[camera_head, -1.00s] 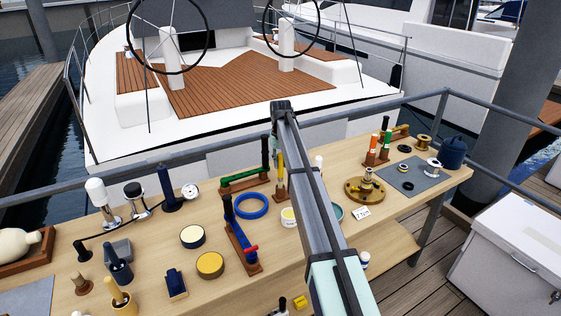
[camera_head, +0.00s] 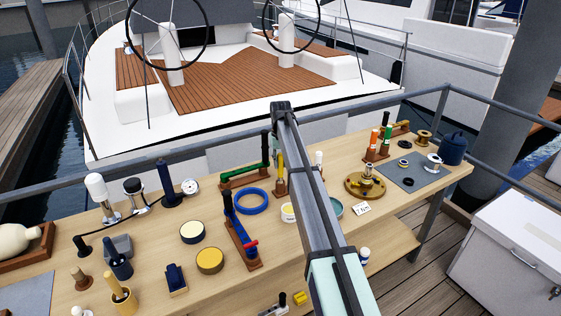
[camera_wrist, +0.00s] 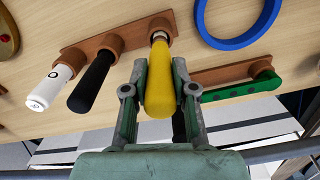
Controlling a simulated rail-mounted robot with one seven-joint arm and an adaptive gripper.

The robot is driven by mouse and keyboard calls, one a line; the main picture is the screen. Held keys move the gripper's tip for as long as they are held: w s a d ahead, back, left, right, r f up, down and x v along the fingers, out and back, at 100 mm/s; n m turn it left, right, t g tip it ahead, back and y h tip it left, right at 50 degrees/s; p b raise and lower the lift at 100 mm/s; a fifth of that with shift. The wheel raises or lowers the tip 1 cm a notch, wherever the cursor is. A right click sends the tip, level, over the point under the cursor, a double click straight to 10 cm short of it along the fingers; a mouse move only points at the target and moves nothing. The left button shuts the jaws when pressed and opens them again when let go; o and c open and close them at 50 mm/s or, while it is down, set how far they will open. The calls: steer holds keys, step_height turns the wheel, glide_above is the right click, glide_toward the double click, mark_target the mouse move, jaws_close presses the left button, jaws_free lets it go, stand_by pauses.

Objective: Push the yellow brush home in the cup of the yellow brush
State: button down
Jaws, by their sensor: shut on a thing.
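The yellow brush (camera_wrist: 161,88) stands handle-out in its brown cup (camera_wrist: 161,27) at the end of a wooden rack (camera_wrist: 131,38) in the wrist view. A narrow metal band shows between the yellow handle and the cup rim. My gripper (camera_wrist: 158,78) is shut on the yellow handle, one finger on each side. How deep the bristle end sits is hidden.
A black handle (camera_wrist: 95,82) and a white handle (camera_wrist: 55,86) stand in the same rack. A green bar (camera_wrist: 235,90) on a wooden base lies close on the right. A blue ring (camera_head: 251,201) lies on the bench. A railing (camera_head: 215,171) runs behind.

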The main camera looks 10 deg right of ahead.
steer(key=shift+f+b, duration=0.35)
steer(key=shift+f, duration=0.9)
steer(key=c, duration=0.9)
jaws_free()
steer(key=shift+o, duration=0.2)
step_height(320, 180, up, 12)
steer(key=shift+r, duration=0.1)
